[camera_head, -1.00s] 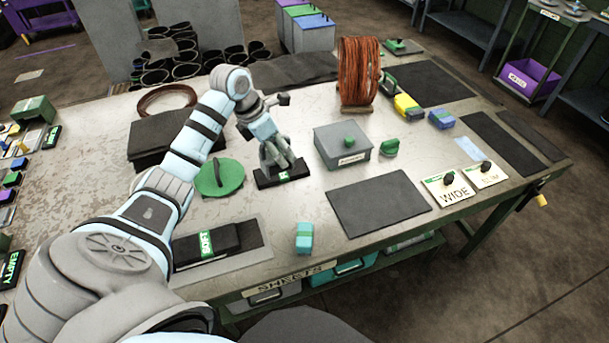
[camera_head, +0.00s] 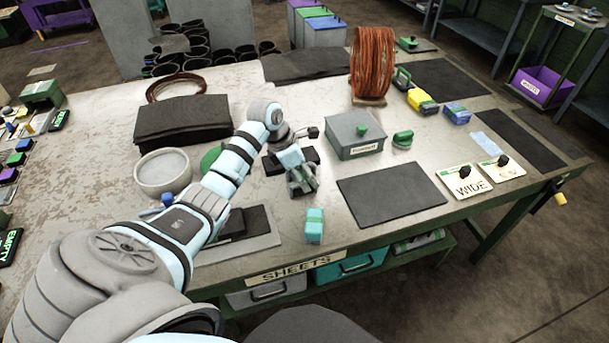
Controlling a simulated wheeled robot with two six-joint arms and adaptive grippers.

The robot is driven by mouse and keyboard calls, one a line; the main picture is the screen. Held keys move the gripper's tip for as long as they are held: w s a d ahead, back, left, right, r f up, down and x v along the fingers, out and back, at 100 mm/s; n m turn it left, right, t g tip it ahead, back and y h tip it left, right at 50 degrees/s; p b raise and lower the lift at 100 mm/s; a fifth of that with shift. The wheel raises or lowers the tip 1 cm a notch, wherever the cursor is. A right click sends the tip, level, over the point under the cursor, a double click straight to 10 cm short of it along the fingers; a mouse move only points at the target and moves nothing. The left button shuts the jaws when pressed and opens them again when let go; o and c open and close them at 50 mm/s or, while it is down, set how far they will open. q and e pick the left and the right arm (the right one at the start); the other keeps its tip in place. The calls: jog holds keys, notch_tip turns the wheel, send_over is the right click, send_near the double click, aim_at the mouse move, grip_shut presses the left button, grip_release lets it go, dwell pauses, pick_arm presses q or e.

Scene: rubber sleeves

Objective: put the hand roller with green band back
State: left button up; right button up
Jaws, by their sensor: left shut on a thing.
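My left gripper (camera_head: 302,186) is shut, fingers pointing down, above the bench near its front edge. A small dark piece with green shows between its fingers; it appears to be the hand roller with green band, but the fingers hide most of it. A black block (camera_head: 273,167) lies just behind the gripper, partly covered by it. My right gripper is not in view.
A grey box with a green knob (camera_head: 352,145) stands right of the gripper. A dark mat (camera_head: 390,202) lies in front of the box. A small teal block (camera_head: 314,226) stands near the front edge. A pale round bowl (camera_head: 163,178) stands left of my arm.

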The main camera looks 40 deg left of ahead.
pick_arm(q)
jog(key=shift+s+r, duration=0.1)
jog(key=shift+s, duration=0.35)
jog(key=o, duration=0.9)
jog(key=shift+f, duration=0.2)
jog(key=o, duration=0.4)
jog(key=shift+w, duration=0.2)
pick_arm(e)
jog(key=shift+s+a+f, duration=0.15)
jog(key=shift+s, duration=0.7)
pick_arm(q)
jog(key=shift+s+r, duration=0.1)
jog(key=shift+r, duration=0.05)
jog(key=shift+r, duration=0.3)
jog(key=p+v, duration=0.1)
jog(key=v, duration=1)
jog(key=shift+s+a+r, duration=0.15)
jog(key=shift+s+r, duration=0.05)
jog(key=shift+r, duration=0.1)
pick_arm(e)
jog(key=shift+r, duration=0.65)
